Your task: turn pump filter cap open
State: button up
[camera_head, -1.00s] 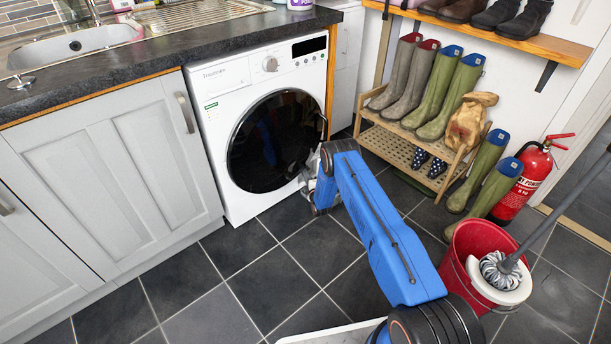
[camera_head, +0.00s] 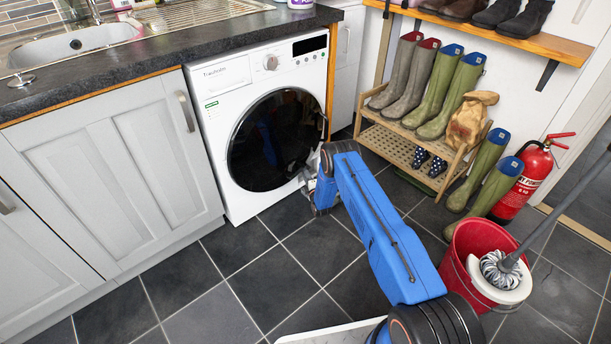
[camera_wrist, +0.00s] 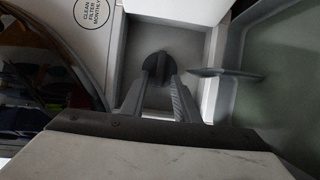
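The pump filter cap (camera_wrist: 155,64) is a dark round knob with a raised grip bar, set in a grey recess (camera_wrist: 190,45) low on the white washing machine (camera_head: 222,130). In the wrist view my gripper (camera_wrist: 159,78) points into the recess. Its two fingers stand on either side of the grip bar, with a gap between them; they look open and not clamped on it. The grip bar runs roughly upright in the wrist view. In the head view my arm hides the recess and the cap.
A thin grey flap (camera_wrist: 225,72) sticks out right of the recess. A greenish-grey tray-like surface (camera_wrist: 285,65) lies farther right. A red bucket (camera_head: 474,248) with a mop stands right of my arm. The boot rack (camera_head: 415,155) is behind. Floor tiles at front left are clear.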

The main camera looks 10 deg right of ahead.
aim_at(309, 168)
jog(key=shift+w+d+r+m+g+y, duration=0.35)
jog(key=shift+m+g+y, duration=0.5)
jog(key=shift+m, duration=1.4)
jog(key=shift+w+d+r+m+g+y, duration=0.1)
jog(key=shift+d+r+m+g+y, duration=0.4)
jog(key=shift+m+g, duration=1.25)
jog(key=shift+w+d+r+m+g+y, duration=0.35)
jog(key=shift+m+y, duration=0.4)
jog(key=shift+m, duration=2.05)
jog(key=v, duration=1.8)
notch_tip(309, 168, up, 17)
jog(key=w+d+h, duration=0.2)
jog(key=h, duration=0.1)
jog(key=shift+m+g, duration=0.3)
jog(key=shift+g, duration=0.05)
jog(key=shift+d, duration=0.15)
